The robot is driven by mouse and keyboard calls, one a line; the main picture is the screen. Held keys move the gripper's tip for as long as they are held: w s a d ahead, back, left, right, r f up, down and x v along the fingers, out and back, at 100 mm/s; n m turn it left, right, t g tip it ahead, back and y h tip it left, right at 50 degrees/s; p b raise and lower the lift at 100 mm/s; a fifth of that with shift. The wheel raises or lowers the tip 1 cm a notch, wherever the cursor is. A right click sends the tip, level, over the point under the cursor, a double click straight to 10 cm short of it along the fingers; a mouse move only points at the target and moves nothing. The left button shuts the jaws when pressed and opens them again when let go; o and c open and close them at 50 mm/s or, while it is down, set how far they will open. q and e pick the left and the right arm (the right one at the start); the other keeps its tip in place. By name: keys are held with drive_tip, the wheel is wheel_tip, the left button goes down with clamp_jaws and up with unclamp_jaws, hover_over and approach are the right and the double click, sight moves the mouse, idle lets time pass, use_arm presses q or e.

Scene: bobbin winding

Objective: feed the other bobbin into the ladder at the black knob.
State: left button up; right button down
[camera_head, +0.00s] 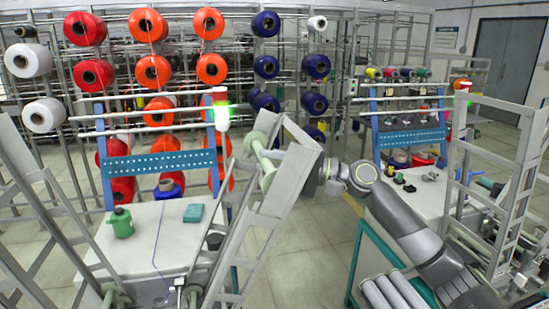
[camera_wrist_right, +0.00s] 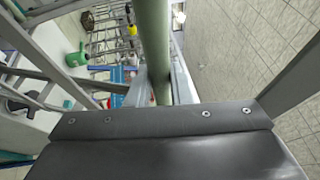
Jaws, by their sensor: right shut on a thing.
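A pale green bobbin (camera_head: 260,157) is held up at the upper end of the middle grey ladder (camera_head: 238,248) in the head view. My right gripper (camera_head: 266,160) is shut on it, partly hidden by its own broad grey plate. In the right wrist view the bobbin's green shaft (camera_wrist_right: 154,45) runs upright beyond the dark gripper plate. I cannot tell whether the bobbin touches the ladder. A dark round part (camera_head: 215,241), possibly the black knob, is beside the ladder, lower down. Another green bobbin (camera_head: 190,296) sits low at the bottom edge. My left gripper is not in view.
A white cabinet (camera_head: 150,245) carries a green can (camera_head: 121,222) and a teal box (camera_head: 193,213). A creel of red, orange and blue spools (camera_head: 153,72) stands behind. Another grey ladder frame (camera_head: 515,190) is at right. Pale rolls (camera_head: 392,292) lie at the lower right. Floor is open behind the ladder.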

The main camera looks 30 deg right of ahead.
drive_tip(key=shift+w+a+f+b, duration=0.1)
drive_tip(key=shift+a+f+b, duration=0.15)
drive_tip(key=shift+f, duration=0.35)
drive_tip(key=shift+w+a+f+b, duration=0.1)
drive_tip(key=shift+a+f+b, duration=0.15)
drive_tip(key=shift+f, duration=0.3)
drive_tip(key=shift+a+f+b, duration=0.2)
drive_tip(key=shift+a+f, duration=0.05)
drive_tip(key=shift+f, duration=0.35)
drive_tip(key=f, duration=0.1)
drive_tip(key=a+f+b, duration=0.1)
drive_tip(key=f+b, duration=0.1)
drive_tip(key=f, duration=0.1)
drive_tip(key=shift+w+a, duration=0.2)
drive_tip(key=shift+a, duration=0.2)
drive_tip(key=c, duration=1.2)
unclamp_jaws()
drive_tip(key=shift+c, duration=0.2)
drive_tip(key=shift+o, duration=0.5)
drive_tip(key=shift+o, duration=1.1)
